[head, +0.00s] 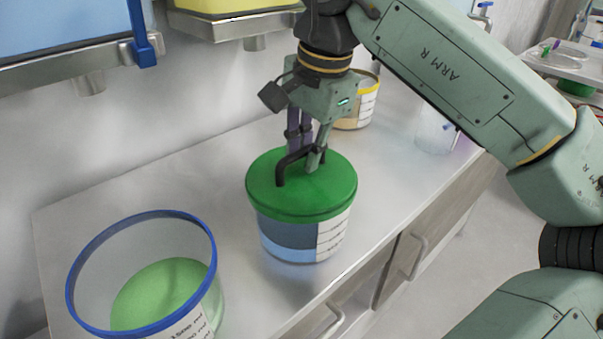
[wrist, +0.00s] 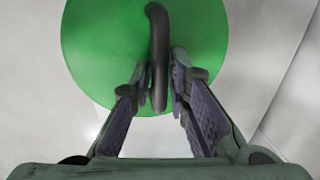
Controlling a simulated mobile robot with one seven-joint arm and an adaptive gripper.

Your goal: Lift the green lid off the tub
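A black arched handle (head: 283,172) rises from the lid. My gripper (head: 308,158) points down over the lid with a finger on each side of the handle. In the wrist view, the handle (wrist: 159,50) runs between my gripper's fingertips (wrist: 160,78), which are close in against it. The lid (wrist: 100,45) fills the top of that view, and no gap shows between lid and tub.
An open tub (head: 142,222) with a blue rim and green powder stands at the front left. A yellow-rimmed tub (head: 368,97) stands behind my gripper. A clear vessel (head: 435,135) is at the back right.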

